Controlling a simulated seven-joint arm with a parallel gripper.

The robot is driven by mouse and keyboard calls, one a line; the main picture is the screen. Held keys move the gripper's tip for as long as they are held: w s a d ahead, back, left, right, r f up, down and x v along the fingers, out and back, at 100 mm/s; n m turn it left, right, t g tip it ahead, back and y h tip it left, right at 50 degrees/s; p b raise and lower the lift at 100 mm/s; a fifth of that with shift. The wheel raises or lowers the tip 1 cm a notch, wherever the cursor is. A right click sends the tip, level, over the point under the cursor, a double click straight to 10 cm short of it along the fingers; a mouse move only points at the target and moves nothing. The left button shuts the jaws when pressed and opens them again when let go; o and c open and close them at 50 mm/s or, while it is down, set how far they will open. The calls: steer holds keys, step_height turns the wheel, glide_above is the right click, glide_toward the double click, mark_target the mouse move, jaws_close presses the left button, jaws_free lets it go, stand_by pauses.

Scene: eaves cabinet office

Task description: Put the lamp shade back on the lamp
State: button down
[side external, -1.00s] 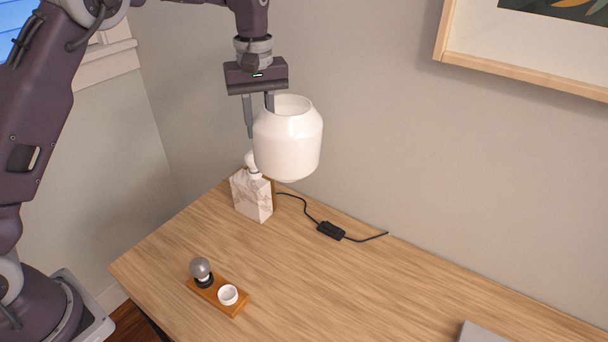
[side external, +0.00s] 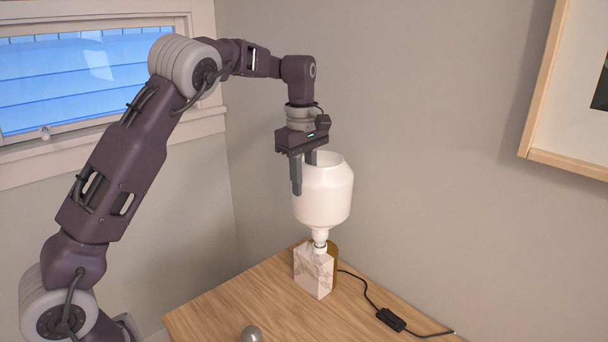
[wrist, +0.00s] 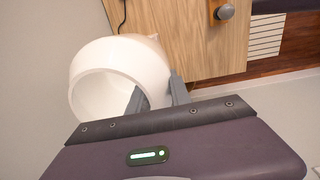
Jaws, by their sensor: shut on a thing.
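The white lamp shade (side external: 324,197) hangs upright from my gripper (side external: 304,176), which is shut on its upper rim. One finger is outside the wall and the other goes inside the open top. The lamp has a pale marble block base (side external: 314,272) on the desk, with a white neck (side external: 320,240) rising from it. The shade's lower end appears directly above this neck; I cannot tell whether they touch. In the wrist view the shade (wrist: 118,58) shows its round opening, with my gripper (wrist: 158,88) at its wall.
A brass-coloured piece (side external: 334,250) stands behind the marble block. A black cord with an inline switch (side external: 391,319) lies on the wooden desk (side external: 240,308). A framed picture (side external: 566,90) hangs on the right wall.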

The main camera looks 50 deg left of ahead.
mark_target(304, 214)
steer(key=shift+f, duration=4.35)
steer(key=c, duration=1.1)
jaws_free()
step_height(304, 214, up, 7)
steer(key=shift+s+r, duration=0.1)
